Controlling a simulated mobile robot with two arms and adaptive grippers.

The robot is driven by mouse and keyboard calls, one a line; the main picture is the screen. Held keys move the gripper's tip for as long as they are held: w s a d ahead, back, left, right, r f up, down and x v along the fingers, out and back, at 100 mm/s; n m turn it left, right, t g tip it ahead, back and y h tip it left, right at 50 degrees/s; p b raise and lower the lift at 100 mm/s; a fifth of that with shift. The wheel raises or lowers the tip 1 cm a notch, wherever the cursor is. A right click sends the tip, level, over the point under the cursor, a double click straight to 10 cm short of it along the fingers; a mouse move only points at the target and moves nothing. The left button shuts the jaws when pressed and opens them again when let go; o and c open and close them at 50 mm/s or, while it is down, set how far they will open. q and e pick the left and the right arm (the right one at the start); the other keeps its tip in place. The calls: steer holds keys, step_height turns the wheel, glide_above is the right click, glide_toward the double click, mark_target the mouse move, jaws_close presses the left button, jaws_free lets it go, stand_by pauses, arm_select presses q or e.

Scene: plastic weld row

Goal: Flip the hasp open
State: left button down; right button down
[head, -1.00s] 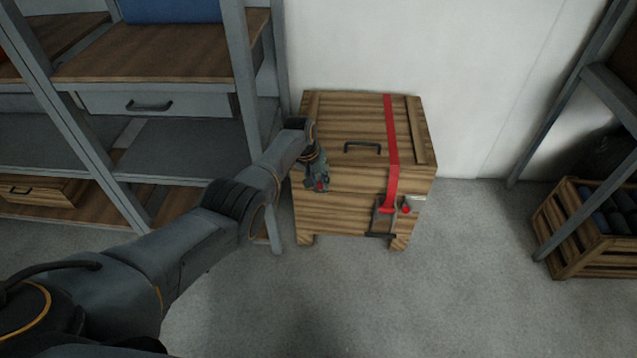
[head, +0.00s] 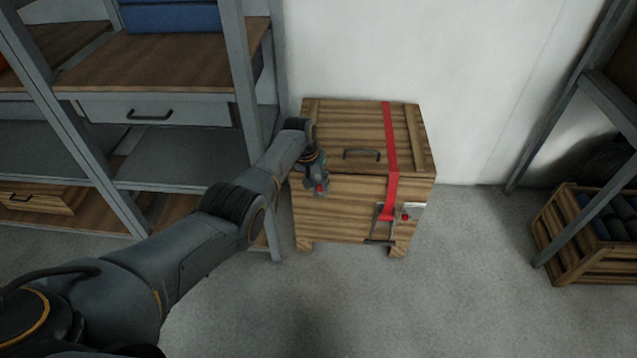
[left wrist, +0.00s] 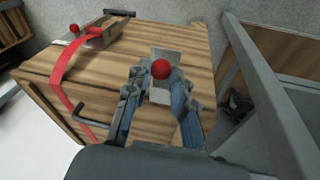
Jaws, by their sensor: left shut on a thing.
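The wooden chest (head: 345,215) stands on the floor with its lid down. A pale metal hasp (left wrist: 168,54) with a red knob (left wrist: 160,69) is on its front left part; the knob also shows in the head view (head: 320,188). My left gripper (head: 318,185) reaches down to it. In the left wrist view, its fingers (left wrist: 158,92) are on either side of the knob, shut on the hasp. The fingers hide part of the hasp, and I cannot tell its exact angle. My right gripper is not in view.
A red strap (head: 391,150) crosses the lid to a metal latch (head: 414,212) with another red knob at the front right. A black handle (head: 361,154) is on the lid. Shelving (head: 240,110) stands close on the left, a slatted crate (head: 575,255) on the right. The floor in front is clear.

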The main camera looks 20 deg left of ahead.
arm_select(q)
steer(key=shift+w+a+r, duration=0.2)
steer(key=shift+w+r, duration=0.3)
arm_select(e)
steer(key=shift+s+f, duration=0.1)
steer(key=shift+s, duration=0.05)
arm_select(q)
steer(key=shift+w+a+r, duration=0.1)
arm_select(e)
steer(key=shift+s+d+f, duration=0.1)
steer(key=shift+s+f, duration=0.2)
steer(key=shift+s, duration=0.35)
arm_select(q)
steer(key=c, duration=1.1)
jaws_free()
steer(key=shift+c, duration=0.2)
steer(key=shift+s+f, duration=0.2)
steer(key=shift+f, duration=0.05)
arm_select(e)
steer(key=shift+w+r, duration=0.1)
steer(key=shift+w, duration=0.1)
arm_select(q)
steer(key=shift+r, duration=0.1)
steer(key=v, duration=1.1)
steer(key=shift+s+r, duration=0.2)
steer(key=shift+r, duration=0.15)
